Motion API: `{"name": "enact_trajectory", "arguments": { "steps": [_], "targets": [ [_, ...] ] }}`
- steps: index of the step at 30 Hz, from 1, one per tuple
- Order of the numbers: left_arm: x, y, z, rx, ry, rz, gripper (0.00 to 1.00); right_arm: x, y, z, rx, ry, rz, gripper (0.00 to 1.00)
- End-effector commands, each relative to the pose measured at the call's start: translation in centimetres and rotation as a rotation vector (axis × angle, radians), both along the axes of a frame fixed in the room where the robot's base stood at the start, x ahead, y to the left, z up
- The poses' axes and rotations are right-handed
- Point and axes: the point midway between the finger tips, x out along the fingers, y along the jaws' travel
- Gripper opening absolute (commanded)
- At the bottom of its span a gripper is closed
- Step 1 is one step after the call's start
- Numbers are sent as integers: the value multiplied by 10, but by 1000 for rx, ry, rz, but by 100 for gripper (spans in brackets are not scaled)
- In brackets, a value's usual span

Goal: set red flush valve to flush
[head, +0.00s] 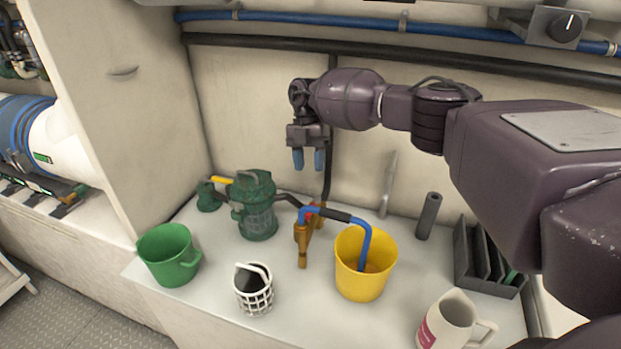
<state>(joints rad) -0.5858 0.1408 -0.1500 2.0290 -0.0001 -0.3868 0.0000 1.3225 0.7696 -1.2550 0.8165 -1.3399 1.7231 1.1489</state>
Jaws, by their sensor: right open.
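The red flush valve (312,210) shows as a small red part on a brass fitting (303,236) on the white bench. A blue hose (365,240) with a black sleeve runs from the fitting into a yellow bucket (362,284). A black hose joins the fitting to a green strainer housing (256,207) on its left. My right gripper (309,160) points down with blue fingertips, above and behind the valve, apart from it. It is open and empty. The exact setting of the valve is too small to tell. My left gripper is not in view.
A green mug-like bucket (168,256), a white basket (253,292) and a white mug (453,322) stand along the front. A dark rack (486,268) and a dark cylinder (428,216) stand at right. Pipes run along the back wall.

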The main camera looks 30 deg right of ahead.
Motion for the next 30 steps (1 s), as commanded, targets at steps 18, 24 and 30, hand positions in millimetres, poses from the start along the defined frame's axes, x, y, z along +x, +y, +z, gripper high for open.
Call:
{"name": "enact_trajectory", "arguments": {
  "steps": [18,24,30],
  "targets": [
    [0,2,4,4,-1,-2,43,0,0,62,0,1,-1,44],
    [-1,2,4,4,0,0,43,0,0,62,0,0,-1,44],
    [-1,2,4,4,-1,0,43,0,0,62,0,0,-1,44]
  ]
}}
